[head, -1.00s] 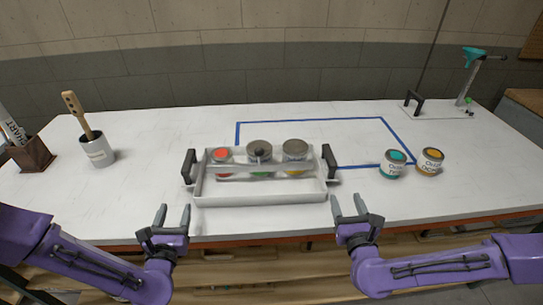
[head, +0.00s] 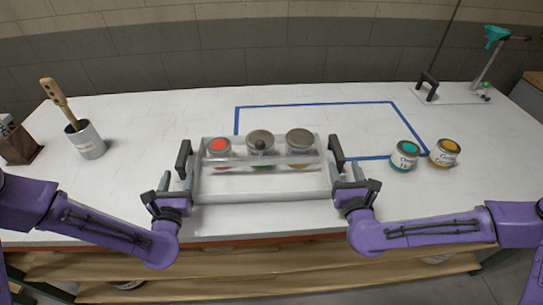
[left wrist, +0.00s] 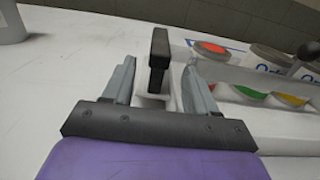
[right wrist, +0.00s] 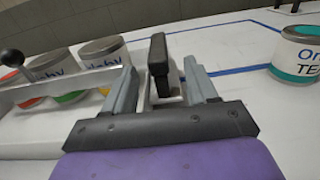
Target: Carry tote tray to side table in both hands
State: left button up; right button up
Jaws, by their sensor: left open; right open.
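The tote tray (head: 265,218) is grey-white and stands on the white table with several paint cans inside, one with a red-orange top (head: 219,146). A black handle rises at each end, the left handle (left wrist: 158,60) and the right handle (right wrist: 158,65). My left gripper (left wrist: 155,85) is open, with one finger on each side of the left handle. My right gripper (right wrist: 165,90) is open, with its fingers on either side of the right handle. In both wrist views gaps show between the fingers and the handles.
A teal-topped can (head: 404,156) and a yellow-topped can (head: 445,152) stand right of the tray. Blue tape (head: 315,104) outlines a rectangle behind it. A grey cup with a wooden stick (head: 88,140) is at left.

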aim_at(184, 158)
pick_arm(q)
jog(key=w, duration=0.8)
jog(key=shift+w+a, duration=0.1)
pick_arm(e)
jog(key=w, duration=0.8)
jog(key=shift+w+a, duration=0.1)
jog(key=shift+w, duration=0.1)
pick_arm(q)
jog(key=shift+c, duration=0.3)
pick_arm(e)
jog(key=shift+c, duration=0.3)
pick_arm(q)
grip_shut()
pick_arm(e)
grip_shut()
